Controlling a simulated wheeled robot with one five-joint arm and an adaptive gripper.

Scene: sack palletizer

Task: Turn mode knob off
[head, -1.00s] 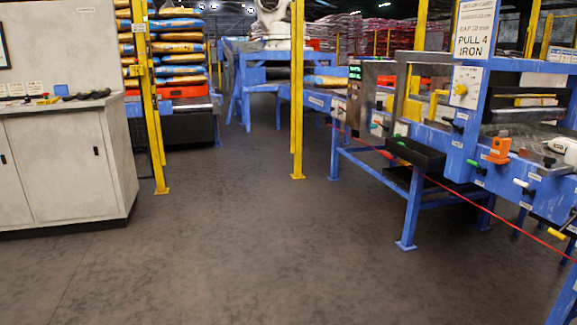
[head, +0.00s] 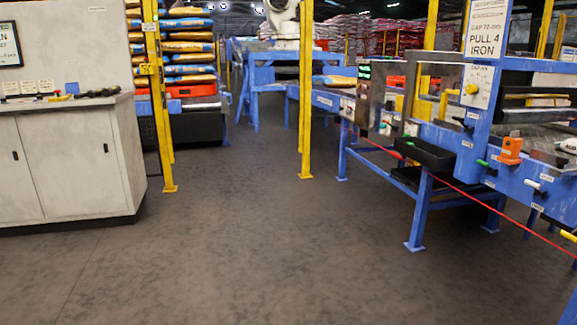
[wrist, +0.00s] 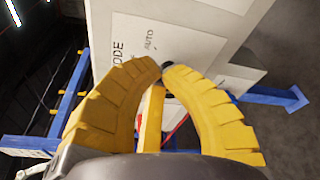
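In the wrist view, my gripper (wrist: 162,70) has two curved yellow fingers with their tips almost meeting. Beyond the tips is a pale panel (wrist: 185,28) with the sideways words "MODE" and "AUTO". A small dark spot (wrist: 168,67) shows right at the tips; I cannot tell whether it is part of a knob. No mode knob shows clearly there, as the fingers cover part of the panel. My gripper is not in the head view.
A grey cabinet (head: 65,165) with controls on top stands at left. Yellow posts (head: 305,100) rise mid-scene. The blue machine frame (head: 418,215) is at right, with a red cord (head: 480,202) along it. Stacked sacks (head: 188,55) are behind. The floor between is clear.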

